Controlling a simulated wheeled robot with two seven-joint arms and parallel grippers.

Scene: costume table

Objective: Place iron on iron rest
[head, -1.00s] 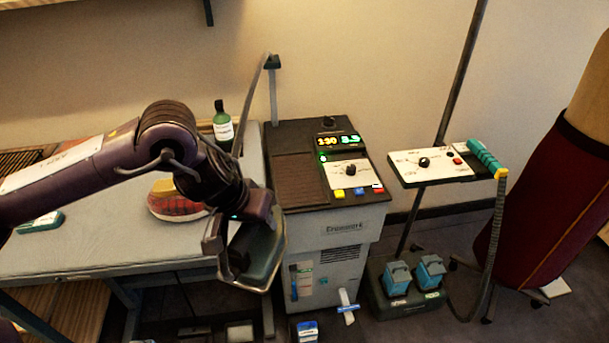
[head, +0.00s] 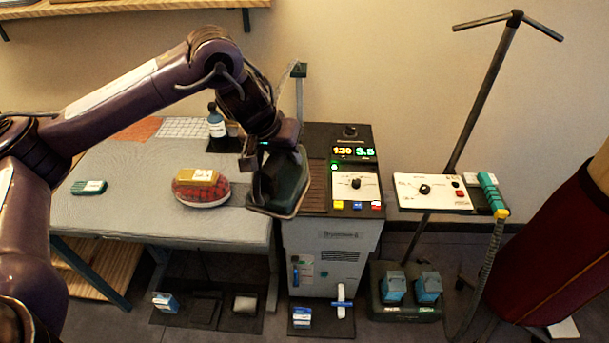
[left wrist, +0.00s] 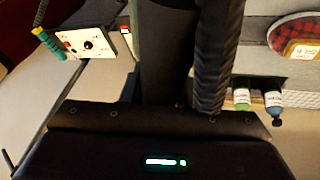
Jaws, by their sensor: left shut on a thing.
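My left gripper (head: 262,165) is shut on the iron (head: 285,185), a dark green-grey body with a flat soleplate. In the head view the iron hangs tilted above the gap between the ironing table and the steam station, at the left edge of the station. The dark ribbed pad on the station's top, which looks like the iron rest (head: 314,190), is partly hidden behind the iron. In the left wrist view a dark shape and a ribbed hose or cord (left wrist: 212,60) fill the middle. My right gripper is not in view.
The ironing table (head: 130,215) holds a red plaid pad (head: 203,192), a green block (head: 89,187) and a bottle (head: 216,122). The station's control panel (head: 356,184) is right of the rest. A thin post (head: 299,95) rises behind it. A stand with a panel (head: 432,191) is further right.

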